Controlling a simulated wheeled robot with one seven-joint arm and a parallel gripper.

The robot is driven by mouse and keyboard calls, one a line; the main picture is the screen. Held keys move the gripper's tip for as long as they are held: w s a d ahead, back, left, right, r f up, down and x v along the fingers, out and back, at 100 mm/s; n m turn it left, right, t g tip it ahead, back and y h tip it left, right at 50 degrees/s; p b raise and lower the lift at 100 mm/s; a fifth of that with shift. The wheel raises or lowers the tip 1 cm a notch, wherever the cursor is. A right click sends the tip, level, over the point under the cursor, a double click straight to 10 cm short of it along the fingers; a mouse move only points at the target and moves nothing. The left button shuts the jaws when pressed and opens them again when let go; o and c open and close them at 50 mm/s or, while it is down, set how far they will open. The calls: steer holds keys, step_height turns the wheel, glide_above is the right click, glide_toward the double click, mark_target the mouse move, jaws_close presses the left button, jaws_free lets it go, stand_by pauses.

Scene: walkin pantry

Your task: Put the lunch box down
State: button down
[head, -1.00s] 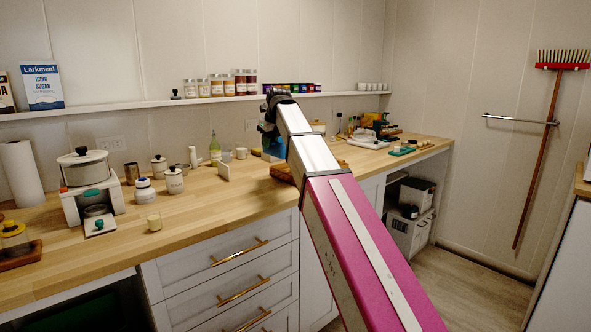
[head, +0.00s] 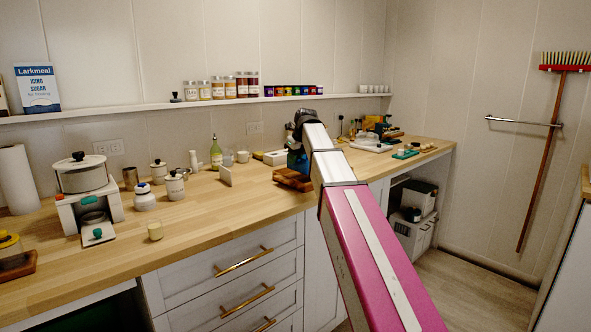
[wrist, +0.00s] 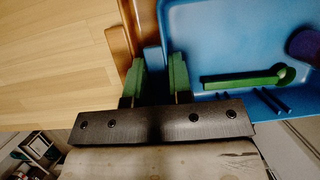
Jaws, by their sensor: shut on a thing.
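The blue lunch box (wrist: 230,40) fills the right of the wrist view. A green spoon-like piece (wrist: 245,78) and a purple round thing (wrist: 306,47) are in it. My gripper (wrist: 155,72) has its green fingers shut on the box's blue side wall. In the head view the lunch box (head: 296,158) is mostly hidden behind my arm, low over a wooden board (head: 292,181) on the counter. I cannot tell whether the box touches the board.
The wooden counter (head: 215,205) is clear to the left of the board. More items sit on the right end.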

mark_target(296, 168)
steer(key=shift+d+f, duration=0.15)
steer(key=shift+d, duration=0.05)
steer(key=shift+f, duration=2)
steer(key=c, duration=1)
jaws_free()
steer(key=shift+c, duration=0.2)
steer(key=v, duration=1.2)
